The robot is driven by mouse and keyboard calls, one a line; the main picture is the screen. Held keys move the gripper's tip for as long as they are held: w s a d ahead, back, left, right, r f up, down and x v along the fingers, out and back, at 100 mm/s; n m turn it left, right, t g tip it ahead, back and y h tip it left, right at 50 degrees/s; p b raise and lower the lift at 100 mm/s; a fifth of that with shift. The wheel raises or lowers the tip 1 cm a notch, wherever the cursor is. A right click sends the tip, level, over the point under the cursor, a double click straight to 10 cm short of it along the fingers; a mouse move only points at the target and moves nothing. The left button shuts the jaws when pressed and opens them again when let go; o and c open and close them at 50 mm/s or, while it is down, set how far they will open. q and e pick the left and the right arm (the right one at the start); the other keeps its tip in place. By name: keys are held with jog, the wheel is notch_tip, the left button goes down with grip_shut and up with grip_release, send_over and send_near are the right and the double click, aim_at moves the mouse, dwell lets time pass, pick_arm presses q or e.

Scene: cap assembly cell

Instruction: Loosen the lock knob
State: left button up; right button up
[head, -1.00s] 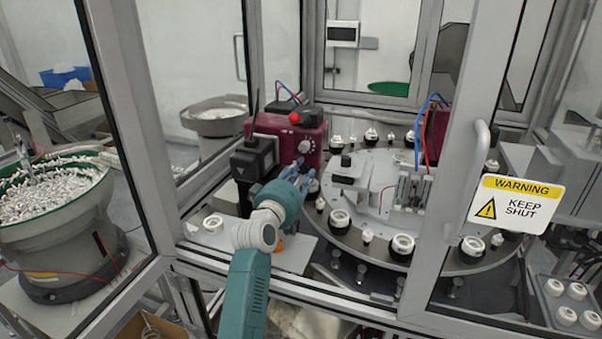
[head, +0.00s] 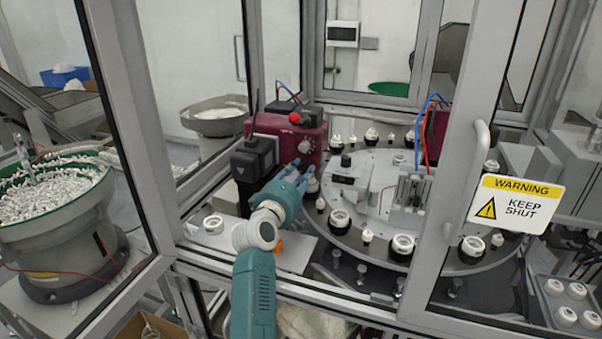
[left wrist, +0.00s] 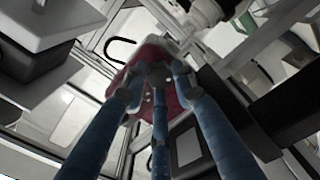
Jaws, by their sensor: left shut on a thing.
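The maroon unit (head: 268,127) stands inside the cell, with a pale round dial (head: 305,147) on its front. My left gripper (head: 299,172) reaches in from the front, and its blue fingers are closed at the lower front of this unit, below the dial. In the left wrist view my fingers (left wrist: 160,78) converge against the maroon unit (left wrist: 172,98). They are shut on a small part there, which I take to be the lock knob; the fingers hide most of it. My right gripper is not in view.
The rotary table (head: 385,190) with white caps in black holders lies close to the right of my gripper. A black box (head: 254,158) is close to its left. Cell frame posts and a door with a warning sign (head: 515,204) bound the opening.

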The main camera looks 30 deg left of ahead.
pick_arm(q)
jog(key=o, duration=1.2)
jog(key=shift+c, duration=0.2)
jog(key=shift+s, duration=0.1)
jog(key=v, duration=1.2)
